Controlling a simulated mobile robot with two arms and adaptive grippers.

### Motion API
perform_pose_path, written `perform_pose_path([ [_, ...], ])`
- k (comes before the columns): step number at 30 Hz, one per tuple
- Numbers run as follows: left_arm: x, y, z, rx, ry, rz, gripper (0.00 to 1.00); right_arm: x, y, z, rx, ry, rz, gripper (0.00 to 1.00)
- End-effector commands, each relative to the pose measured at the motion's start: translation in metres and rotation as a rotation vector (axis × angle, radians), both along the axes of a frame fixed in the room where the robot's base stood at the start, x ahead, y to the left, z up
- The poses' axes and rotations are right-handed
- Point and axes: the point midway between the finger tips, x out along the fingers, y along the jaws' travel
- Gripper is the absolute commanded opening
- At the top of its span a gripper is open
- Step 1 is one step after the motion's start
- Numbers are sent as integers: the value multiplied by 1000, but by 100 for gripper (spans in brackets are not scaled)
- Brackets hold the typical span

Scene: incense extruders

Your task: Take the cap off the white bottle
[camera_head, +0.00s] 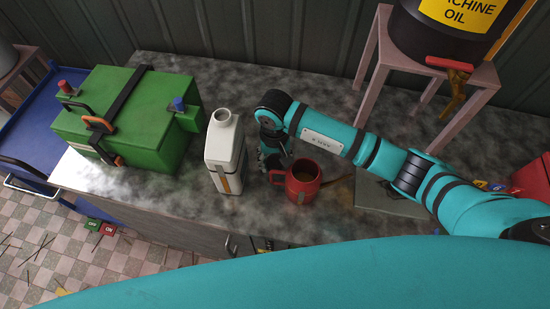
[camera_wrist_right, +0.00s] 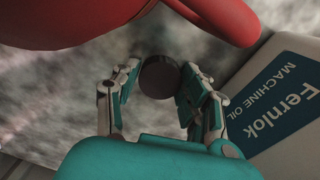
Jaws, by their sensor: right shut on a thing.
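The white bottle (camera_head: 224,160) stands upright on the worktop. Its neck (camera_head: 222,116) is bare and open at the top. In the right wrist view the bottle (camera_wrist_right: 290,100) shows at the right with a blue "Fernlok machine oil" label. My right gripper (camera_head: 272,158) points down just right of the bottle, apart from it. In the wrist view its fingers (camera_wrist_right: 159,82) are shut on a dark round cap (camera_wrist_right: 159,75). The cap is hidden in the head view. My left gripper is not in view.
A red mug (camera_head: 303,183) with brown liquid stands just right of the gripper, very close to it. A green box with a black strap (camera_head: 125,120) is left of the bottle. A machine oil drum (camera_head: 440,30) sits on a stand (camera_head: 388,50) at the back right.

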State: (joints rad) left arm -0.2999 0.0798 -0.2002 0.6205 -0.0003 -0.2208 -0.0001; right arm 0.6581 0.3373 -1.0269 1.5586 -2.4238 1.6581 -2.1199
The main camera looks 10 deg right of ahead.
Motion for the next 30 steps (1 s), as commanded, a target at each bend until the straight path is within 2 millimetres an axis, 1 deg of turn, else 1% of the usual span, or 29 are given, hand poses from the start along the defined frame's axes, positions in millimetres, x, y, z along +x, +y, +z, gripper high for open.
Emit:
perform_pose_path([
  [3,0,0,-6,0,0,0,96,0,0,-4,-1,-1,0,6],
  [4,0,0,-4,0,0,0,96,0,0,-3,0,-1,0,48],
  [7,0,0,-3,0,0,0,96,0,0,-2,0,0,0,61],
  [9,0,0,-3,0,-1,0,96,0,0,-2,0,0,0,68],
  [16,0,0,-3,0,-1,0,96,0,0,-2,0,0,0,68],
  [20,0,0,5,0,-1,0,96,0,0,7,0,0,0,68],
  [23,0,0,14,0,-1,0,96,1,-1,24,0,-2,-1,68],
  [30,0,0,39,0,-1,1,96,1,0,78,0,-4,0,68],
])
